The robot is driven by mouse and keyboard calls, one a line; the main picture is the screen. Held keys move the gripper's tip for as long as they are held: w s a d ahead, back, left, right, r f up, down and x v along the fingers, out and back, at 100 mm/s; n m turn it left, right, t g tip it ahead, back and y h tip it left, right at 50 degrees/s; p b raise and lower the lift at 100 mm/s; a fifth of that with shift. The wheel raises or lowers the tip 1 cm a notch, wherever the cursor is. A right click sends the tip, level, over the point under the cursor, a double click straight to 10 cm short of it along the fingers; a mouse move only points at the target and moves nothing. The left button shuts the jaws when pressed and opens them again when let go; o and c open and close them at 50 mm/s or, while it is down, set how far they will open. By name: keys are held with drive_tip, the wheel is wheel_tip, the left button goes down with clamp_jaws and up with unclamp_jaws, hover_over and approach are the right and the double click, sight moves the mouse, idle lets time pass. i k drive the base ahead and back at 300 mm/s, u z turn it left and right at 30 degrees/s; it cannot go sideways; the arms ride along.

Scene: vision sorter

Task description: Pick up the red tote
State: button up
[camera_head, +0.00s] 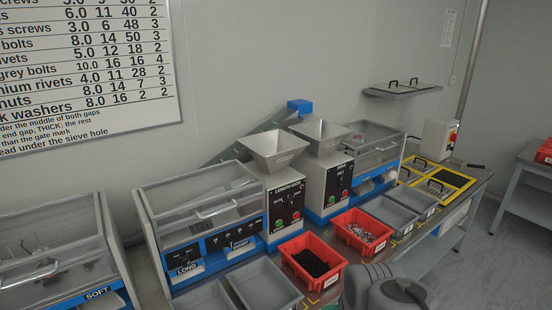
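A red tote (340,270) sits on the bench at the lower middle, filled with small black parts. A second red tote (336,224) stands behind it to the right, with small light and reddish parts inside. A third red container (545,151) shows partly at the right edge, on a separate table. Grey rounded links of my own arm show at the bottom, just in front and to the right of the nearest red tote. My gripper does not show, so its state is hidden.
Grey bins (264,288) stand left of the near red tote, and more grey bins (388,214) stand right of the second one. Machines with hoppers (272,147) and clear covers line the back. A yellow-framed tray (450,178) lies at the bench's right end.

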sight(309, 259)
drive_tip(key=z, duration=1.05)
drive_tip(key=i, duration=0.85)
drive_tip(key=u, duration=4.1)
